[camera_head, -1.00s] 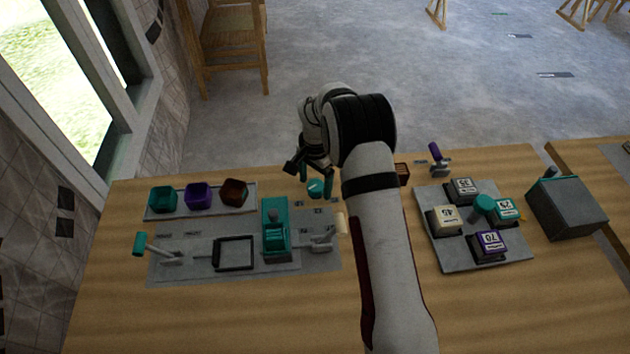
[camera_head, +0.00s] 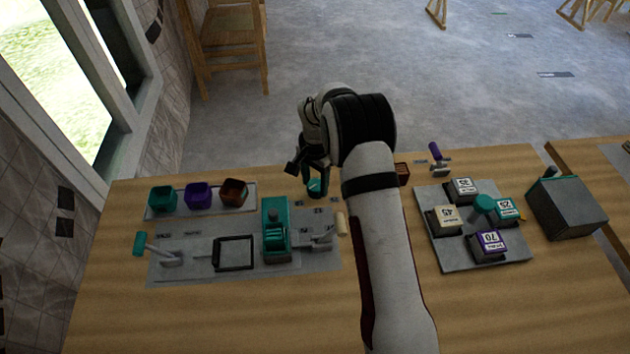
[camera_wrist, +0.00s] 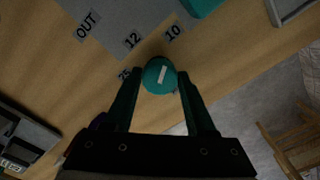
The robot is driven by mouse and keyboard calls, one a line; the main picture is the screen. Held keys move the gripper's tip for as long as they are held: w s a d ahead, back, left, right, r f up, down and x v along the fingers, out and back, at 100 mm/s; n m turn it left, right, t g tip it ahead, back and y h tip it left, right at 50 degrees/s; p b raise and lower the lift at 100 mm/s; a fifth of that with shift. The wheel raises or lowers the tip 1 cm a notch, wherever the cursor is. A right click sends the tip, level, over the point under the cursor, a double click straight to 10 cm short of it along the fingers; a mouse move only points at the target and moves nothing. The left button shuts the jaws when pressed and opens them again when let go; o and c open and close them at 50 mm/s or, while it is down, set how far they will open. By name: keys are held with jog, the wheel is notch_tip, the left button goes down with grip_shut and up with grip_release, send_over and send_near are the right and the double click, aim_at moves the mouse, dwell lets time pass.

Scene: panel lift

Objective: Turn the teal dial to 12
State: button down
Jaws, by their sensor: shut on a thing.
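The teal dial (camera_wrist: 158,76) is a round knob with a white bar on its top. It also shows in the head view (camera_head: 315,188), at the far edge of the grey panel. My gripper (camera_wrist: 160,82) is shut on the dial, one finger on each side. In the wrist view the bar leans slightly right of straight up, roughly toward the label 10 (camera_wrist: 172,33). The label 12 (camera_wrist: 132,40) is up and left of the dial. A third label (camera_wrist: 125,74), partly hidden by a finger, is at the left.
A teal block (camera_head: 275,240), a black frame (camera_head: 233,254) and levers stand on the grey panel (camera_head: 190,270). Several coloured cups stand at its left back. A plate with numbered blocks (camera_head: 470,262) and a grey box (camera_head: 568,208) are on the right.

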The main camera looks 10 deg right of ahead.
aim_at(316, 186)
jog(key=n, duration=0.5)
jog(key=shift+n, duration=0.3)
jog(key=n, duration=0.5)
jog(key=shift+d, duration=0.15)
jog(key=shift+n, duration=0.4)
jog(key=shift+c, duration=1.2)
grip_release()
jog(key=shift+r, duration=0.1)
notch_tip(316, 186, up, 16)
jog(key=shift+s, duration=0.1)
